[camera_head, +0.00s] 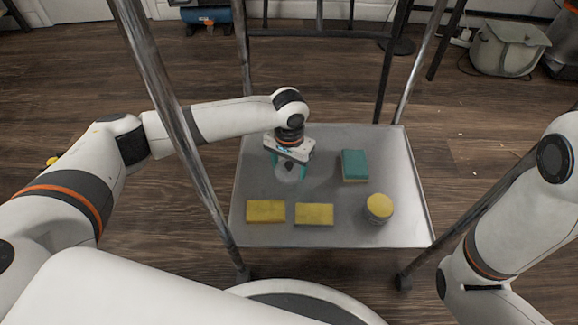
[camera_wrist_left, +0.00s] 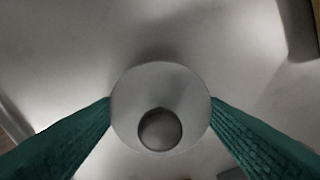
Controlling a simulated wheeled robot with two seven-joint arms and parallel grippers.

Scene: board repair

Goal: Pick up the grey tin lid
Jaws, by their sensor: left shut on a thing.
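The grey tin lid (camera_head: 287,174) is a round disc with a darker round knob on top. It is at the upper left part of the metal shelf, under my left gripper (camera_head: 288,168). In the left wrist view the lid (camera_wrist_left: 124,100) lies between the two teal fingers of my left gripper (camera_wrist_left: 160,112), which touch or nearly touch its rim on both sides. The left gripper is shut on the lid. I cannot tell whether the lid is clear of the shelf. My right arm shows at the right, but its gripper is out of view.
The metal shelf (camera_head: 335,236) holds two yellow sponges (camera_head: 266,211) (camera_head: 314,214) at the front. A green block (camera_head: 355,165) stands right of my left gripper. A grey tin with a yellow top (camera_head: 379,208) is at the front right. Metal posts (camera_head: 165,95) rise around the shelf.

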